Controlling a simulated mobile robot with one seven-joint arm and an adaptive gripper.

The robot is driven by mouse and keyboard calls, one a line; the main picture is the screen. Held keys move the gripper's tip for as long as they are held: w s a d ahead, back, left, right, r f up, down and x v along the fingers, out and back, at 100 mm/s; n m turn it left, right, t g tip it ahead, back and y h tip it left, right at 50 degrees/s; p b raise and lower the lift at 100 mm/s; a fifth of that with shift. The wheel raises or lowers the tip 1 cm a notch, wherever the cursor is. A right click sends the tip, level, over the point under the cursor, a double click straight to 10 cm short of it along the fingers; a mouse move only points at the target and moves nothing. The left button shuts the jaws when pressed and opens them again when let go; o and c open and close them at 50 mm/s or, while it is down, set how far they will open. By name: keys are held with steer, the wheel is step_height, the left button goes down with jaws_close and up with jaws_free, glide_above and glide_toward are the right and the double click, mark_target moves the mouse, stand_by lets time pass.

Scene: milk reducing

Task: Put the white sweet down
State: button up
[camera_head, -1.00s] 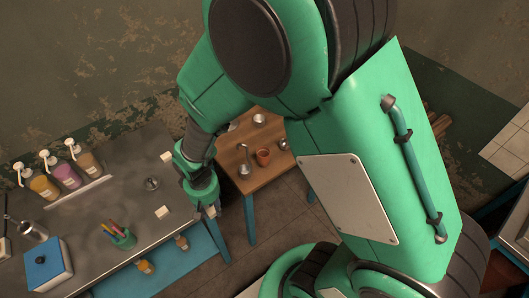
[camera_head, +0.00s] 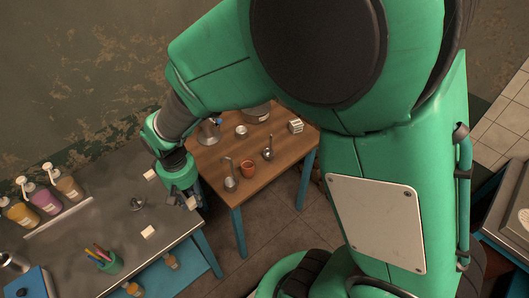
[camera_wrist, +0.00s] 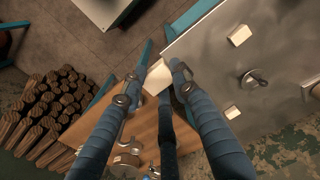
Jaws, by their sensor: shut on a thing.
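My gripper (camera_wrist: 156,80) is shut on a white sweet (camera_wrist: 159,76), a pale block between its fingertips. In the head view my gripper (camera_head: 186,196) hangs near the right edge of the grey metal table (camera_head: 105,205), beside the wooden table (camera_head: 270,190). The held sweet is mostly hidden there. Two other white blocks lie on the metal table: one near the front edge (camera_head: 148,231) and one farther back (camera_head: 150,175). They also show in the wrist view, one higher (camera_wrist: 239,35) and one lower (camera_wrist: 232,112). The held sweet appears off the tabletop.
A small metal item (camera_head: 137,203) lies between the two blocks. A green pen cup (camera_head: 109,262) and several bottles (camera_head: 48,200) stand farther left. The wooden table holds an orange cup (camera_head: 249,169), ladles, a pot (camera_head: 257,112) and a white box (camera_head: 295,126).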

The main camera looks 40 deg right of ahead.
steer(key=w+d+m, duration=0.2)
steer(key=w+d, duration=0.7)
steer(key=w, duration=0.1)
steer(key=shift+w+d+r, duration=0.15)
steer(key=shift+d, duration=0.15)
steer(key=w+d+m, duration=0.1)
steer(key=w+d, duration=0.1)
steer(key=d, duration=0.2)
steer(key=w+d+m, duration=0.1)
steer(key=w+d, duration=0.2)
steer(key=d, duration=0.1)
steer(key=w+d, duration=0.2)
steer(key=d, duration=0.3)
steer(key=shift+w+f+m+p, duration=0.2)
steer(key=shift+f+m+p, duration=0.1)
steer(key=shift+f+m, duration=0.1)
glide_above(225, 173)
step_height(225, 173, down, 10)
steer(key=shift+f, duration=0.45)
steer(key=shift+f+b, duration=0.45)
steer(key=shift+f, duration=2.7)
steer(key=shift+f, duration=1.85)
steer(key=shift+f+b, duration=0.2)
steer(key=shift+b, duration=0.15)
